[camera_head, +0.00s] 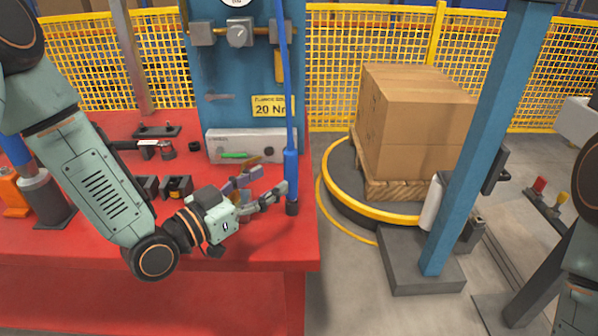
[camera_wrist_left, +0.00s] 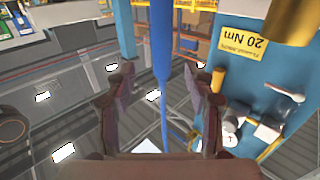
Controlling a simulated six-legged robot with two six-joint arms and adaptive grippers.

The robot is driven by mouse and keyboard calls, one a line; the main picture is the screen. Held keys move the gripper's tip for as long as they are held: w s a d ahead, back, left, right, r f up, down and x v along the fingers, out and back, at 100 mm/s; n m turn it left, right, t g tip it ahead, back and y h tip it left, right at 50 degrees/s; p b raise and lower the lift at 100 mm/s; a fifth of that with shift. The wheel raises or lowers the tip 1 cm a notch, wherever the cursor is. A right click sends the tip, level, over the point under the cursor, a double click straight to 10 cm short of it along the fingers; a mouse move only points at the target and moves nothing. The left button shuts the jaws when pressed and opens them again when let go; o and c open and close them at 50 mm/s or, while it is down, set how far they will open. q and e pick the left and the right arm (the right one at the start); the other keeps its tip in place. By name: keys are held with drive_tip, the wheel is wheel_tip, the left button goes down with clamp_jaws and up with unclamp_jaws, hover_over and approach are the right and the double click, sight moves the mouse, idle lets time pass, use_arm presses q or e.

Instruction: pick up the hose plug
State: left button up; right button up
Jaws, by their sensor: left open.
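The hose plug (camera_head: 291,165) is the thick blue lower end of a blue hose, with a dark tip, hanging upright over the right side of the red bench. My left gripper (camera_head: 266,184) is open beside its lower part, with the fingertips pointing at it. In the left wrist view the blue plug (camera_wrist_left: 161,55) runs down the middle between my two open fingers (camera_wrist_left: 162,85). I cannot tell how deep it sits between them. My right gripper is out of view.
A blue panel (camera_head: 215,85) stands behind. To the right are a boxed pallet on a turntable (camera_head: 375,212) and a blue post (camera_head: 485,130).

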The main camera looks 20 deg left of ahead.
sight(286, 170)
use_arm(q)
drive_tip(key=shift+w+d, duration=0.25)
drive_tip(key=shift+w, duration=0.25)
drive_tip(key=shift+w+d+b, duration=0.3)
drive_tip(key=shift+w+d, duration=0.1)
drive_tip(key=shift+w+d+b, duration=0.1)
drive_tip(key=shift+w+b, duration=0.2)
drive_tip(key=shift+w, duration=0.35)
drive_tip(key=x, duration=0.3)
drive_tip(key=shift+w+d+b, duration=0.1)
drive_tip(key=shift+w+b, duration=0.05)
drive_tip(key=shift+b, duration=0.15)
drive_tip(key=shift+w+d, duration=0.1)
drive_tip(key=shift+w, duration=0.2)
drive_tip(key=shift+s, duration=0.1)
